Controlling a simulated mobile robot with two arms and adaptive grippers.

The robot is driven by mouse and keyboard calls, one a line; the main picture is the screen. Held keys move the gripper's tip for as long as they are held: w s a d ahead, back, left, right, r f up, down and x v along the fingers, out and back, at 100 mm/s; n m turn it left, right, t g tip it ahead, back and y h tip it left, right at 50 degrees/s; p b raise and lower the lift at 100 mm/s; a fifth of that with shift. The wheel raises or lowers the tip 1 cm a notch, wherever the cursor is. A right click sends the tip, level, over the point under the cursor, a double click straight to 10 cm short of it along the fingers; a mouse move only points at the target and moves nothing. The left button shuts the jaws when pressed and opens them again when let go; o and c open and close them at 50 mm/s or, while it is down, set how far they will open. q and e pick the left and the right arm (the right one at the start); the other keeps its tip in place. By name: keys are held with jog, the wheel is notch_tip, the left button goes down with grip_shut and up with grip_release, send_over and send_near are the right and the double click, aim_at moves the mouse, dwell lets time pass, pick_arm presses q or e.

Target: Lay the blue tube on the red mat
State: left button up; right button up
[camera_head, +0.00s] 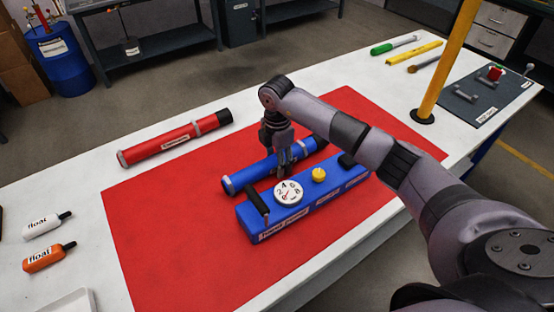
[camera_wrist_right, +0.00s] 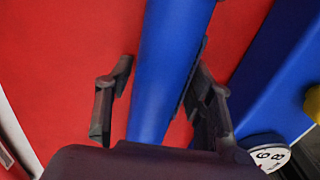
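The blue tube (camera_head: 258,172) lies at a slant on the red mat (camera_head: 160,240), behind the blue pump panel (camera_head: 310,205). Grey bands ring its ends, and its right end is partly hidden by my arm. My right gripper (camera_head: 284,162) points down over the middle of the tube. In the right wrist view the fingers stand on either side of the tube (camera_wrist_right: 172,70). A red gap shows between the left finger and the tube; the right finger is close beside it, and contact cannot be told. My left gripper is out of view.
A red tube (camera_head: 175,138) lies across the white table near the mat's back edge. Two float bottles (camera_head: 46,225) are at the left. A yellow post (camera_head: 445,65) stands at the right. Bare mat lies left of the panel.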

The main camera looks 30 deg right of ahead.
jog(key=shift+o, duration=0.4)
jog(key=shift+r, duration=0.2)
notch_tip(320, 180, up, 12)
jog(key=b, duration=0.1)
dwell(0.4)
